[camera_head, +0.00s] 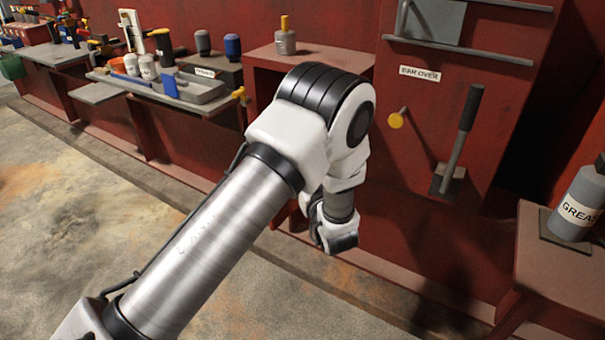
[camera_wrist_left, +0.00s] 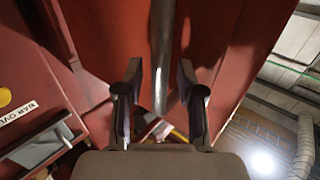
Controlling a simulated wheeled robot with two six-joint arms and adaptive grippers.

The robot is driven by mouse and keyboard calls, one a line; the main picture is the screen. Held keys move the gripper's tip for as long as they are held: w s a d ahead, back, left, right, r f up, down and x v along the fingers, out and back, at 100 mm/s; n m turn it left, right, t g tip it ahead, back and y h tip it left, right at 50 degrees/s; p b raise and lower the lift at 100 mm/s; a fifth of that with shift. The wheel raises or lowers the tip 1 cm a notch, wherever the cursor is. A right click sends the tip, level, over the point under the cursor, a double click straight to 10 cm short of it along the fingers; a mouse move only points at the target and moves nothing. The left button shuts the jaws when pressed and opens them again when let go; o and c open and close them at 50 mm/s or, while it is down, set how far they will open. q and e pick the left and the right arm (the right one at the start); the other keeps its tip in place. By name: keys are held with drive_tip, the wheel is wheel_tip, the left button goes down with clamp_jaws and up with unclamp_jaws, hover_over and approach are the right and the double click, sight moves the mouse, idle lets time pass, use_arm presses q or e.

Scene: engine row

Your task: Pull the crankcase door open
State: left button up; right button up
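In the left wrist view my left gripper (camera_wrist_left: 161,80) is open, with one dark finger on each side of a grey metal bar (camera_wrist_left: 162,45). The bar runs down from the top of the picture and ends between the fingers. I see a gap on both sides of it. Red panels (camera_wrist_left: 215,30) lie behind it. I cannot tell for sure which panel is the crankcase door or whether the bar is its handle. My right gripper is not in view.
Right of my arm, a red wall holds a yellow knob (camera_head: 396,121), a black-handled lever (camera_head: 466,115) and a "BAR OVER" label (camera_head: 420,74). A grease bottle (camera_head: 577,205) stands on a red ledge at right. A tool bench (camera_head: 120,84) is at left. The floor at left is clear.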

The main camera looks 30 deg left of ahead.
use_arm(q)
drive_tip(key=v, duration=0.7)
drive_tip(key=shift+s+d, duration=0.15)
drive_tip(key=shift+d, duration=0.05)
idle(0.4)
